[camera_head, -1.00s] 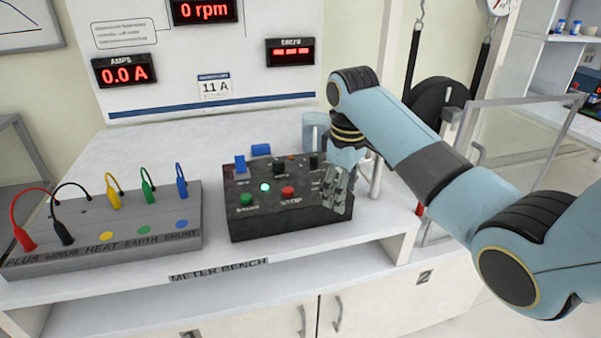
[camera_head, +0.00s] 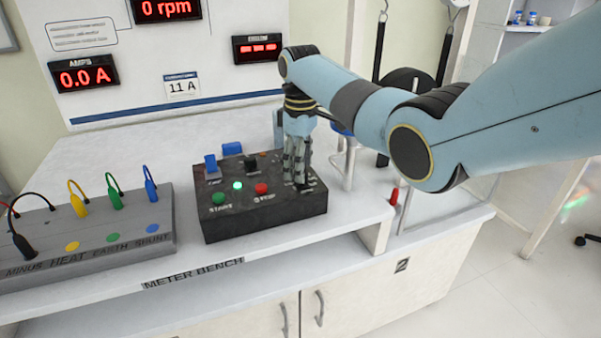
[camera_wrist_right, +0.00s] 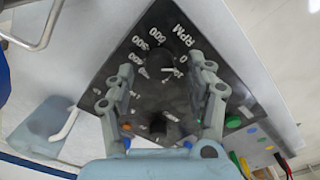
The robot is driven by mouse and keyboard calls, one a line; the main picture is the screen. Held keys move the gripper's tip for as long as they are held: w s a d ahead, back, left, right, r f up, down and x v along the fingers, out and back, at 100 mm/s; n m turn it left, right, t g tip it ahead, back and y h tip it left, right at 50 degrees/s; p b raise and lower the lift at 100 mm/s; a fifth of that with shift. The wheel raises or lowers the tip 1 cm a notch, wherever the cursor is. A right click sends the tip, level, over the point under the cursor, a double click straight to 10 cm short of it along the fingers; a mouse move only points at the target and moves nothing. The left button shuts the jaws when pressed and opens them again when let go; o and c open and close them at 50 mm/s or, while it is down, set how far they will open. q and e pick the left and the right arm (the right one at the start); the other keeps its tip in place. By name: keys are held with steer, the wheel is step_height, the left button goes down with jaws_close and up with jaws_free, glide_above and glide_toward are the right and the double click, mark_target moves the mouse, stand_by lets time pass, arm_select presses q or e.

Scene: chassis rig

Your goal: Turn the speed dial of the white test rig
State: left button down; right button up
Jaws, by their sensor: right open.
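The black control box (camera_head: 265,213) stands on the white bench, with green and red buttons on top. Its speed dial area is behind my right gripper (camera_head: 295,177) in the head view. In the right wrist view the dial (camera_wrist_right: 172,74) is dark, with white marks and figures around it and the word RPM beside it. My right gripper (camera_wrist_right: 163,74) points down over the box's right end. It is open, with one finger on each side of the dial in the picture. I cannot tell whether the fingers touch it. My left gripper is not in view.
A grey terminal block (camera_head: 90,247) with coloured plugs stands left of the box. The back panel displays (camera_head: 165,8) read 0 rpm and 0.0 A. A black knob (camera_head: 250,163) and a blue switch (camera_head: 211,163) are on the box. The bench front (camera_head: 225,252) is clear.

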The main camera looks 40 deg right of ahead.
steer(key=shift+f, duration=1)
steer(key=shift+c, duration=0.4)
jaws_close()
